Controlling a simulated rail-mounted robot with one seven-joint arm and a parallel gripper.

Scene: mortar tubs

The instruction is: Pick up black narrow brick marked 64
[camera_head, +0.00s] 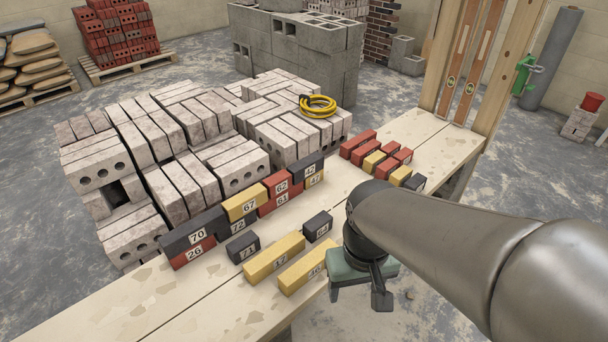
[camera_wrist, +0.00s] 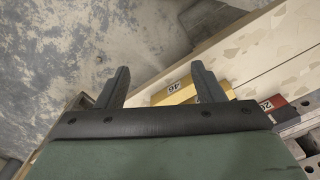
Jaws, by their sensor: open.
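The black narrow brick marked 64 (camera_head: 317,225) lies on the wooden bench, right of the black brick marked 71 (camera_head: 242,247) and behind the yellow brick marked 46 (camera_head: 308,268). My gripper (camera_head: 378,286) is in front of it and to its right, by the bench's front edge, partly hidden by my arm. In the wrist view my gripper (camera_wrist: 160,72) is open, with nothing between its fingers. The yellow brick marked 46 also shows there (camera_wrist: 175,93), partly behind a finger. I cannot make out brick 64 in that view.
A yellow brick marked 17 (camera_head: 274,259) lies beside 46. Stacked bricks marked 70 (camera_head: 193,232), 67 (camera_head: 241,203) and 62 (camera_head: 277,184) stand behind. Grey paving blocks (camera_head: 175,185) fill the area beyond. More small bricks (camera_head: 373,160) lie farther along the bench.

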